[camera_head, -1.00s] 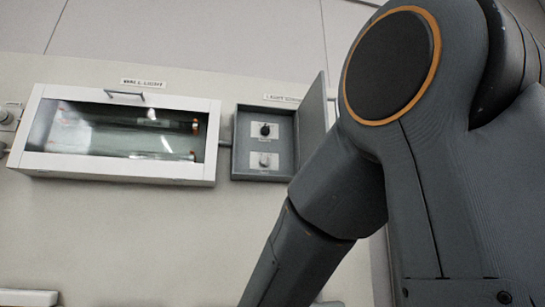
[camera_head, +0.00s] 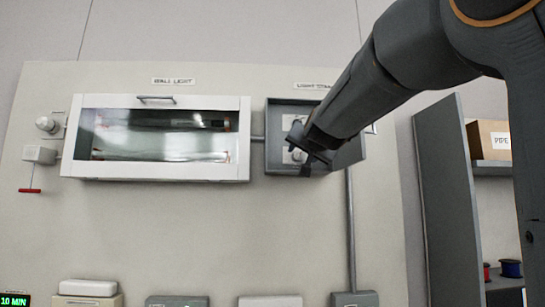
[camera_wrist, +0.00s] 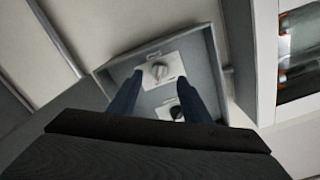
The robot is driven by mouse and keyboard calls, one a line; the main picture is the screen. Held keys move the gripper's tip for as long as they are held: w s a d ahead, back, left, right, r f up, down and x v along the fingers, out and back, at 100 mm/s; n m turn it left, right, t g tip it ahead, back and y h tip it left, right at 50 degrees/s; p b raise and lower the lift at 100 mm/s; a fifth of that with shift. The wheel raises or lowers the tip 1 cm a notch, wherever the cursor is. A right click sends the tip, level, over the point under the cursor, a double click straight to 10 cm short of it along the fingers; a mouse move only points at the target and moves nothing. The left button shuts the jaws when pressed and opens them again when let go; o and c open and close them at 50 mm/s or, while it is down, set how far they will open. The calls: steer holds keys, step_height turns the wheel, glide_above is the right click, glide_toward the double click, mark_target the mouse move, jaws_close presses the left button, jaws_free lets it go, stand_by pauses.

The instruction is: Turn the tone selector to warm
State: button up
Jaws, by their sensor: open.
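A grey open box (camera_head: 285,104) hangs on the wall panel, under a label that starts with "LIGHT". In the wrist view the box (camera_wrist: 207,62) holds a light grey knob (camera_wrist: 158,70) on a white plate and a black knob (camera_wrist: 177,113) on another. I cannot read which one is the tone selector. My gripper (camera_head: 306,160) is in front of the box's lower part. In the wrist view my gripper (camera_wrist: 160,76) is open, its fingertips on either side of the light grey knob. I cannot tell whether they touch it. The black knob is partly hidden.
A glass-fronted wall light case (camera_head: 160,180) is left of the box. A white fitting with a red-ended pull (camera_head: 30,190) is at far left. A shelf with a cardboard box (camera_head: 483,140) stands right. Several low units line the bottom edge.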

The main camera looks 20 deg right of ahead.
mark_target(298, 157)
steer(key=shift+x, duration=2.95)
steer(key=shift+f, duration=0.1)
steer(key=c, duration=1)
